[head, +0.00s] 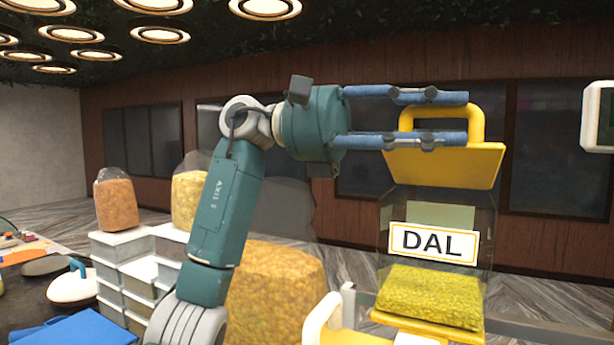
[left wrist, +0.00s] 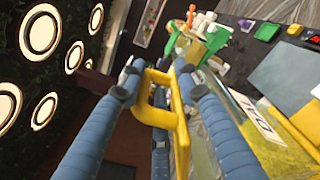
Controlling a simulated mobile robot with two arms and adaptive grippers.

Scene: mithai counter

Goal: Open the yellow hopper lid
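The yellow lid (head: 452,163) is tilted up above the clear hopper (head: 483,220), showing a broad flat face to the head camera. The hopper bears a white DAL label (head: 434,243) and holds yellow-green dal (head: 430,296). The lid's yellow loop handle (head: 477,122) stands at its upper edge. My left gripper (head: 430,118) is open, with one blue finger near the top of the handle and one lower across it. In the left wrist view the handle (left wrist: 158,117) lies between the two spread fingers. Contact cannot be told. My right gripper is out of view.
A large clear bag of orange-yellow snacks (head: 270,300) stands behind my left arm. Stacked white boxes (head: 122,247) stand left, with a bag of orange snacks (head: 117,207) on them. A blue cloth (head: 75,331) lies at lower left. A white-and-yellow object (head: 598,115) is at the right edge.

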